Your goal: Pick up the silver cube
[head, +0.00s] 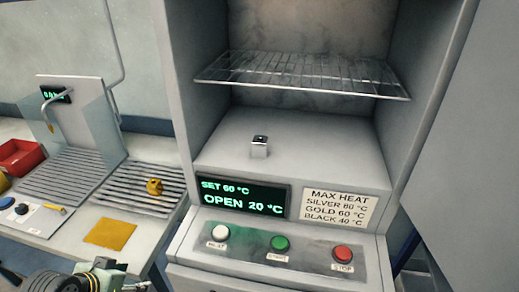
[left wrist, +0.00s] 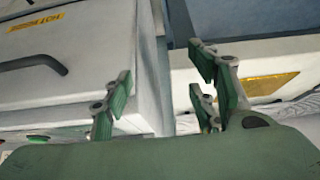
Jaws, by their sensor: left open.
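The silver cube (head: 259,147) is a small shiny block with a dark mark on its top. It sits on the floor of the open heating cabinet (head: 210,80), below the wire rack, in the head view. My left gripper (head: 102,278) is at the bottom left of the head view, well below and to the left of the cube. In the left wrist view its green-padded fingers (left wrist: 165,90) are apart with nothing between them. The cube does not show in the left wrist view. My right gripper is not in view.
A wire rack (head: 300,75) spans the cabinet above the cube. The front panel has a display (head: 243,196) and white, green and red buttons. A slatted tray (head: 140,177) with a gold piece (head: 154,187) and a yellow pad (head: 110,235) lie left. A drawer handle (left wrist: 35,63) shows nearby.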

